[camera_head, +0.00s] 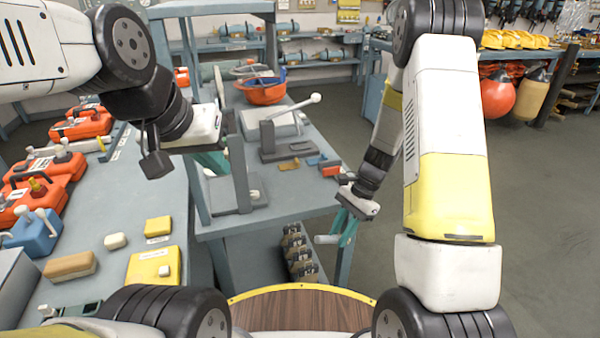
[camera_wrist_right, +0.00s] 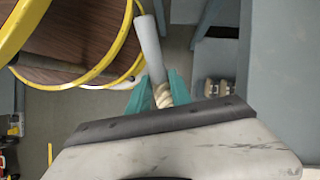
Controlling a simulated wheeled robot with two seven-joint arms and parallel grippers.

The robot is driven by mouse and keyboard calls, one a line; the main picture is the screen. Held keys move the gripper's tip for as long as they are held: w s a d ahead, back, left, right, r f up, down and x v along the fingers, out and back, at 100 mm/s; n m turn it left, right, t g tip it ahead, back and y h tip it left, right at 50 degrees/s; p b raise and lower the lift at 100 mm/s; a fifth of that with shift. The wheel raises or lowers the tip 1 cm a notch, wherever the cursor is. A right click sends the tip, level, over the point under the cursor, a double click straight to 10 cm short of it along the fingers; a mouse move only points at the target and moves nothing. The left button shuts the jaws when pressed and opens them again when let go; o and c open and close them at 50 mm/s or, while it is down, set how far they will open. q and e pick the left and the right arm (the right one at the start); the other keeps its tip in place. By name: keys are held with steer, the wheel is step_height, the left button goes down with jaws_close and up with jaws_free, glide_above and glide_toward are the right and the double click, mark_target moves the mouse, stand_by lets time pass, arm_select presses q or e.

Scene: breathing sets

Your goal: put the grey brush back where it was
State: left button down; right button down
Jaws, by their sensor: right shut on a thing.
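The grey brush has a grey cylindrical handle (camera_wrist_right: 149,48) and a pale, rope-like end (camera_wrist_right: 163,96) in the right wrist view. My right gripper (camera_wrist_right: 155,92) is shut on it near the pale end, with a teal finger on each side. In the head view the brush's grey handle (camera_head: 326,239) sticks out to the left from my right gripper (camera_head: 345,230), in front of the bench's right corner and below its top.
The grey-blue bench (camera_head: 300,205) carries a grey lever device (camera_head: 285,145) and an orange helmet (camera_head: 262,92). A left table (camera_head: 110,215) holds orange cases and yellow blocks. Black items (camera_head: 298,250) stand under the bench. A yellow-rimmed wooden round top (camera_head: 300,308) is close in front. Floor is clear at right.

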steer(key=w+r+m+t+y, duration=0.9)
steer(key=w+m+t+y, duration=0.15)
steer(key=m+t, duration=0.2)
steer(key=shift+m+h, duration=0.25)
steer(key=shift+m, duration=0.2)
steer(key=w+a, duration=0.6)
steer(key=w, duration=0.1)
steer(key=w+a+f, duration=0.1)
steer(key=w+a, duration=0.2)
steer(key=w, duration=0.1)
steer(key=shift+w+a, duration=0.15)
steer(key=shift+w, duration=0.05)
steer(key=shift+w+a+f, duration=0.1)
steer(key=shift+w+f, duration=0.05)
steer(key=shift+f, duration=0.75)
steer(key=shift+w+a+f, duration=0.1)
steer(key=shift+f, duration=0.8)
steer(key=shift+f, duration=0.1)
steer(key=c, duration=1.2)
jaws_free()
steer(key=shift+o, duration=0.2)
